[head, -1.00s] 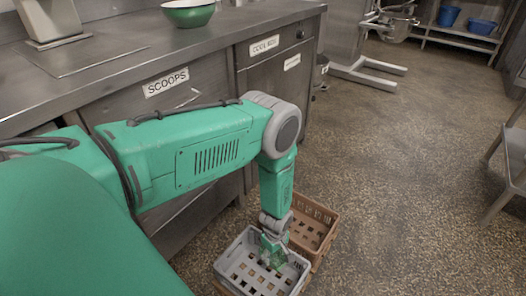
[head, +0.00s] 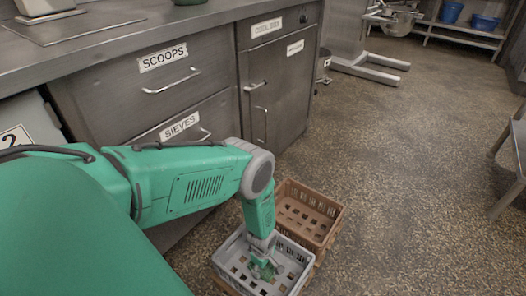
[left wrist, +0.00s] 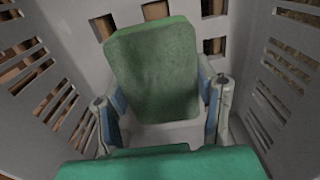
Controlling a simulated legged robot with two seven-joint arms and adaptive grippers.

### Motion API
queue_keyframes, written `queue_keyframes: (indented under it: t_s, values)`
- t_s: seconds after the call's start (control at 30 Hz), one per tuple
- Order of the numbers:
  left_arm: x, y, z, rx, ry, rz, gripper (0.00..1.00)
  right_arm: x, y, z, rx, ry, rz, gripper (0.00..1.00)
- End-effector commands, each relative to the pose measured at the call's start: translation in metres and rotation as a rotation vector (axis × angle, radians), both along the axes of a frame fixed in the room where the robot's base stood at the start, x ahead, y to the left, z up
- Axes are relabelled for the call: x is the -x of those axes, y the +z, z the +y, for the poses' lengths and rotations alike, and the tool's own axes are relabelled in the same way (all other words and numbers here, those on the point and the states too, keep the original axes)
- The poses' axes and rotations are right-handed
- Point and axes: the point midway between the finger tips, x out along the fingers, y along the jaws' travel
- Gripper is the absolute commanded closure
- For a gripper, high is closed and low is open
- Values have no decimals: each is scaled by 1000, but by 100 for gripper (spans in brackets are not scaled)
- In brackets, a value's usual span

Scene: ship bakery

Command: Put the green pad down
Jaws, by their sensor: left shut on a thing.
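The green pad (left wrist: 155,72) is between the fingers of my left gripper (left wrist: 165,112) in the left wrist view. My left gripper is shut on it, with a finger at each side. Both are inside the grey crate (left wrist: 250,60), near its slotted floor. In the head view my left gripper (head: 264,270) reaches down into the grey crate (head: 303,256), and the pad is a small green patch mostly hidden by the gripper. I cannot tell whether the pad touches the crate floor. My right gripper is not in view.
A brown crate (head: 335,214) stands behind the grey one, close to it. Steel drawers labelled scoops and sieves (head: 180,128) and a cupboard (head: 275,95) stand at the left.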

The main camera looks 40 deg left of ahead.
Motion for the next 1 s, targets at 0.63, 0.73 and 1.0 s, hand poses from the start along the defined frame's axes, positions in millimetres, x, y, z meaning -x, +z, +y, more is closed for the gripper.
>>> queue_keyframes:
  t_s: [0.63,0.73,1.0]
  values:
    - [0,-23,0,0,1,1,26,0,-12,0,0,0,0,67]
    - [0,-23,0,0,1,1,26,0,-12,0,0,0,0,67]
    - [0,-1,0,0,1,1,26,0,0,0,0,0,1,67]
